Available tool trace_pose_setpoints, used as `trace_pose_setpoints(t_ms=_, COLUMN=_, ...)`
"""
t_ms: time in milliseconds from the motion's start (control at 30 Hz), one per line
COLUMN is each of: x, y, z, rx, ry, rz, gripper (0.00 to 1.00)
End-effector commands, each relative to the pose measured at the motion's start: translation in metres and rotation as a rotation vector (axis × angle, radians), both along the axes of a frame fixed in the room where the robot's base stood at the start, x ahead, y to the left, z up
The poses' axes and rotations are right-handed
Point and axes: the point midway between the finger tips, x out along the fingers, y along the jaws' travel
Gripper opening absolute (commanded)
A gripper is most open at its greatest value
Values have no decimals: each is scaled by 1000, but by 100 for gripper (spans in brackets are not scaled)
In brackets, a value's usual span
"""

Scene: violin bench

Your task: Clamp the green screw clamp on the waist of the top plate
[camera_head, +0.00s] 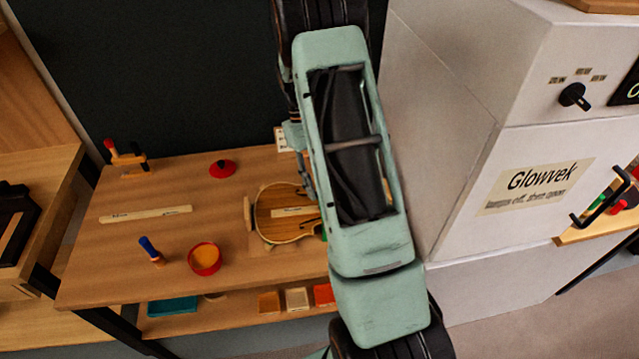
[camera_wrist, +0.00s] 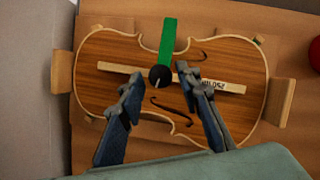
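The violin top plate (camera_wrist: 110,92) lies flat on the bench, held between wooden blocks; its left part also shows in the head view (camera_head: 285,228). A pale wooden bar (camera_wrist: 222,86) lies lengthwise along it. The green screw clamp (camera_wrist: 167,38) reaches in over the waist from the plate's upper edge in the wrist view. Its black knob (camera_wrist: 160,78) is above the bar. I cannot tell whether its screw is tight. My gripper (camera_wrist: 160,76) is open, with one finger on each side of the knob and gaps visible. My arm hides most of the clamp in the head view.
On the bench left of the plate are an orange-filled red pot (camera_head: 205,259), a blue-handled tool (camera_head: 151,251), a labelled stick (camera_head: 146,214), a red round object (camera_head: 222,168) and a red-and-black clamp-like object (camera_head: 126,157). A white Glowvek cabinet (camera_head: 455,120) stands close on the right.

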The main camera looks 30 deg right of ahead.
Motion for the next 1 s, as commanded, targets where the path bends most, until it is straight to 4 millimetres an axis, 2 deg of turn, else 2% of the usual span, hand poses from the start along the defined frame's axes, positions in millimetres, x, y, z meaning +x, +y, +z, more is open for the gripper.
trace_pose_setpoints(t_ms=300, x=1, y=0, z=1, rx=0, ry=-1, rz=1, gripper=39)
trace_pose_setpoints(t_ms=433, x=4, y=1, z=9, rx=1, ry=-2, rz=1, gripper=39)
trace_pose_setpoints(t_ms=567, x=13, y=1, z=29, rx=0, ry=-5, rz=1, gripper=39)
trace_pose_setpoints(t_ms=800, x=33, y=3, z=77, rx=0, ry=-5, rz=1, gripper=39)
trace_pose_setpoints(t_ms=1000, x=44, y=4, z=103, rx=0, ry=-2, rz=1, gripper=39)
